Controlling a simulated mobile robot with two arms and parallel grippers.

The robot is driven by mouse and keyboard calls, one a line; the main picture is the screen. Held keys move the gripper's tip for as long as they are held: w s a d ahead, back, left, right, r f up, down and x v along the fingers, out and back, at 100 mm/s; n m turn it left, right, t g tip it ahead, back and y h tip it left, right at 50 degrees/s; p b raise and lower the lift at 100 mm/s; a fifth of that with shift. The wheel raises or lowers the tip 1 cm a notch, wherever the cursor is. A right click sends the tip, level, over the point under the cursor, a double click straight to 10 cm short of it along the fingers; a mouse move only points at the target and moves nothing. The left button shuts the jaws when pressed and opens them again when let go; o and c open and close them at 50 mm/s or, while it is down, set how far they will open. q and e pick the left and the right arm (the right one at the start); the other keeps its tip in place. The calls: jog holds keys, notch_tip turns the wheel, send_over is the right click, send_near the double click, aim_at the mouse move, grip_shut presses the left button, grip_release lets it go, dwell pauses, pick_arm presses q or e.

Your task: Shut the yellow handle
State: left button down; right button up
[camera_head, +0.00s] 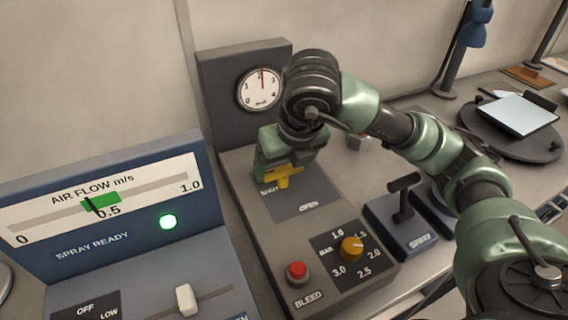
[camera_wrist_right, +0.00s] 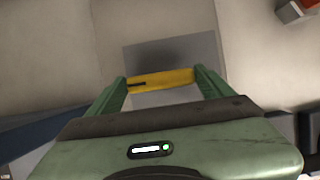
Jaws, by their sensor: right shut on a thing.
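The yellow handle (camera_head: 284,176) sits on the dark plate of the grey panel, between a partly hidden label that seems to read SHUT and the label OPEN. In the right wrist view the yellow handle (camera_wrist_right: 160,79) lies crosswise between the two green fingers. My right gripper (camera_head: 272,168) comes down over it from above and is shut on it; the wrist hides part of the handle in the head view. The right gripper (camera_wrist_right: 162,84) also shows in the wrist view with both fingers at the handle's ends. My left gripper is not in view.
A pressure gauge (camera_head: 260,90) stands behind the handle. A red BLEED button (camera_head: 297,272) and an orange knob (camera_head: 351,247) are in front of it on the same panel. The AIR FLOW panel (camera_head: 103,205) is at left, the SPRAY lever (camera_head: 403,197) at right.

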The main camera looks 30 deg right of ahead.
jog(key=shift+r, duration=0.1)
jog(key=o, duration=1.3)
jog(key=v, duration=0.7)
jog(key=shift+s+r+p, duration=0.2)
jog(key=shift+r+p, duration=0.1)
jog(key=shift+p, duration=0.1)
